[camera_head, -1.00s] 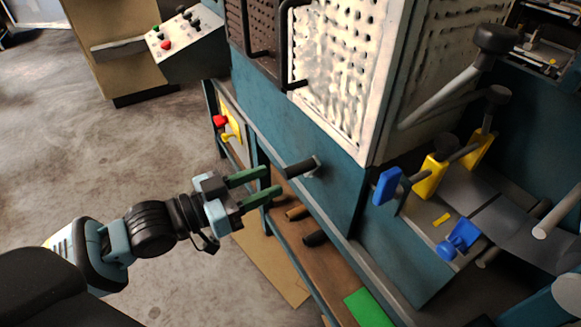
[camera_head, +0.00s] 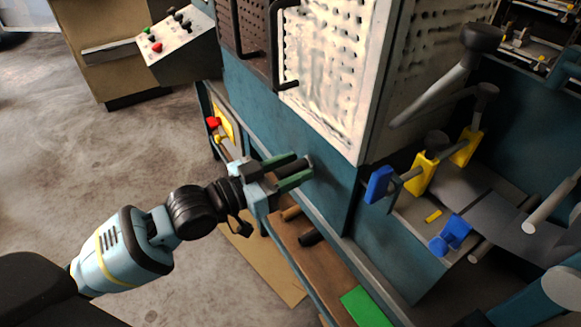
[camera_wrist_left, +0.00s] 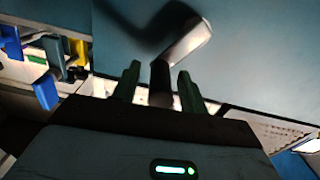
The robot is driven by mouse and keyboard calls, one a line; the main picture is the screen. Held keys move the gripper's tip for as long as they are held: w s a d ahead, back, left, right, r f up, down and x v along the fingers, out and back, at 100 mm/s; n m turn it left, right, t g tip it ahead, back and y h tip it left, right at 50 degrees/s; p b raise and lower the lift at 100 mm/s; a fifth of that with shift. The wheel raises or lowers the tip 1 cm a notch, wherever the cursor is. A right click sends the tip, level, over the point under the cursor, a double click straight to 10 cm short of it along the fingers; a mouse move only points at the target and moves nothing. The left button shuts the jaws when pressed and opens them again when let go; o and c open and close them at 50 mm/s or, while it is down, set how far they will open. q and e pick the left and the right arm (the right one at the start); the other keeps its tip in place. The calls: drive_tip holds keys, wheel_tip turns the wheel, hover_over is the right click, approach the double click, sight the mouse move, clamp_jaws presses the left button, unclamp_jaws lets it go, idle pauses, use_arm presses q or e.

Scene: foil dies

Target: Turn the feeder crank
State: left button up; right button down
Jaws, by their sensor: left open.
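The feeder crank shows as a dark cylindrical handle (camera_head: 291,169) standing out from the teal machine side. In the left wrist view the crank has a pale metal arm (camera_wrist_left: 184,44), and its black handle (camera_wrist_left: 160,80) points toward me. My left gripper (camera_head: 298,168) is open, with its two green fingers on either side of the handle. In the left wrist view the fingers (camera_wrist_left: 157,84) also straddle the handle, and I see dark gaps between. I cannot tell whether either finger touches it. My right gripper is not in view.
The teal machine body (camera_head: 250,95) stands close behind the crank. Blue and yellow clamps (camera_head: 421,173) sit at right. A control panel (camera_head: 178,35) stands at the back left. Floor is open at left.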

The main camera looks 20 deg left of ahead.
use_arm(q)
drive_tip(key=shift+c, duration=0.2)
clamp_jaws()
idle(0.3)
